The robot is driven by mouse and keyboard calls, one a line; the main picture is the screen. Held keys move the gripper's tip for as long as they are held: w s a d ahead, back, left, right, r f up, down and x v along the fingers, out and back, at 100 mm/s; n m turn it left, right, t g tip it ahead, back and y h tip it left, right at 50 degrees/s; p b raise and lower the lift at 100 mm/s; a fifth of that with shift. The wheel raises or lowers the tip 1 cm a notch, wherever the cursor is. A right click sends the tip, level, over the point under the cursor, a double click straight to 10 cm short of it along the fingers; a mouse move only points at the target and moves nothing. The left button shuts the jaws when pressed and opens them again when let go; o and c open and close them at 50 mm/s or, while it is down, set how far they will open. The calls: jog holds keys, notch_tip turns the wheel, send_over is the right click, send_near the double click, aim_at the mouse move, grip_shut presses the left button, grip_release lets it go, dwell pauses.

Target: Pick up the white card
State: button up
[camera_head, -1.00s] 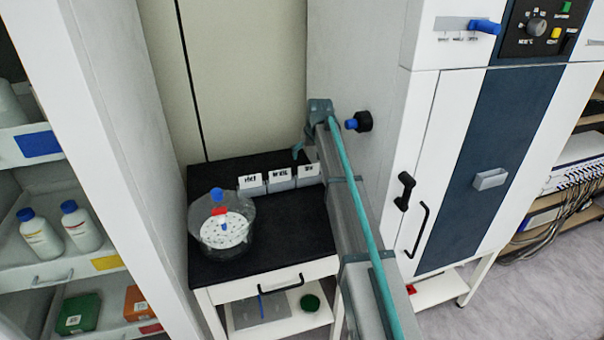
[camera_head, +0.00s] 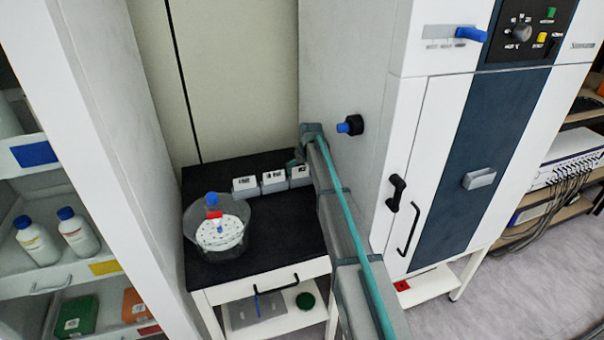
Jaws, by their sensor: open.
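Three small white card-like pieces with dark markings stand in a row at the back of the black tabletop: a left one (camera_head: 245,185), a middle one (camera_head: 273,180) and a right one (camera_head: 299,174). I cannot tell which is the white card, or read the markings. My gripper (camera_head: 296,163) is at the end of the grey and teal arm, just above and beside the right piece. Its jaws are open and look empty, though the arm partly hides them. I cannot tell whether they touch the right piece.
A clear round vessel (camera_head: 219,240) with a white perforated disc and a blue-topped red piece stands on the table (camera_head: 270,235), left of the arm. The tall white cabinet (camera_head: 432,110) with a blue knob (camera_head: 343,127) on its side is close on the right. Shelves with bottles stand left.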

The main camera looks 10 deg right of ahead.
jog(key=shift+w+f, duration=0.25)
jog(key=shift+f, duration=0.35)
jog(key=c, duration=0.9)
notch_tip(320, 180, up, 10)
jog(key=shift+r+b, duration=0.1)
jog(key=shift+b, duration=1.15)
jog(key=o, duration=0.6)
jog(key=c, duration=0.9)
jog(key=s+m, duration=0.2)
jog(key=s, duration=2.9)
jog(key=shift+s+h, duration=0.2)
jog(key=shift+h, duration=0.2)
